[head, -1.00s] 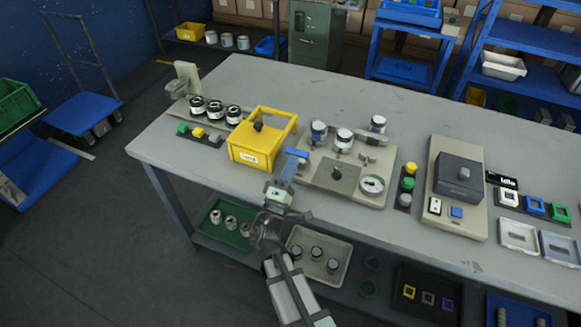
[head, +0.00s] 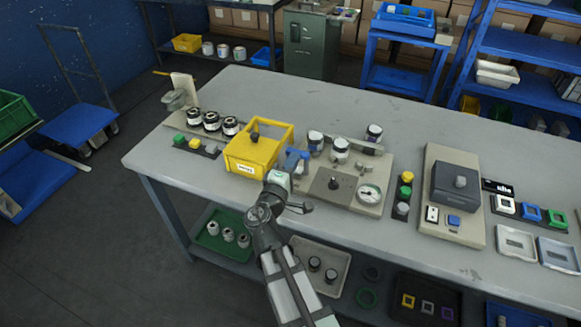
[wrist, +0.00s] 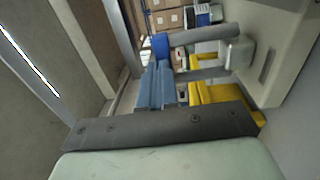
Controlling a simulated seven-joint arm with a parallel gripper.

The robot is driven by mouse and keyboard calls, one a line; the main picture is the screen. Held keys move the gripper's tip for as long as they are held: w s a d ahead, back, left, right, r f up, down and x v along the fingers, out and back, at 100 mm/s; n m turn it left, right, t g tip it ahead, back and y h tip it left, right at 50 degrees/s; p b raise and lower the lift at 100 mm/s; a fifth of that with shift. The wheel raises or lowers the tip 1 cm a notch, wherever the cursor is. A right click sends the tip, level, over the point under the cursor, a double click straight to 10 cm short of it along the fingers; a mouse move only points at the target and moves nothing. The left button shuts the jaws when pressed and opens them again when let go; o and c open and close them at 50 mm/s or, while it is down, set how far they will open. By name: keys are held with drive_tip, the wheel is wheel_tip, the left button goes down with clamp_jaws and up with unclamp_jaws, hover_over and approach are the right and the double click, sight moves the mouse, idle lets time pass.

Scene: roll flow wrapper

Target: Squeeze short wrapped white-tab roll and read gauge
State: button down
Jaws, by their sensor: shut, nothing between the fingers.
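A dark plate with a black knob (head: 334,183) lies beside the gauge. Three white-and-black rolls stand at its back: left (head: 315,141), middle (head: 340,149) and right (head: 374,132). I cannot tell which has a white tab.
The yellow bin (head: 253,158) stands left of my gripper. Three dark-banded rolls (head: 211,121) stand on a board farther left. The back of the table (head: 300,95) is clear.

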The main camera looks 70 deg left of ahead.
sight(298, 150)
drive_tip(key=shift+g+h, duration=0.4)
drive_tip(key=shift+w+a+r, duration=0.3)
drive_tip(key=shift+w+a, duration=0.5)
drive_tip(key=shift+w+a+r, duration=0.3)
drive_tip(key=shift+w+a, duration=0.45)
drive_tip(key=shift+a, duration=0.05)
drive_tip(key=shift+w+a, duration=0.15)
drive_tip(key=s+d+r, duration=0.5)
drive_tip(key=s+d, duration=0.4)
drive_tip(key=shift+s+d+r, duration=0.25)
drive_tip(key=shift+d, duration=0.05)
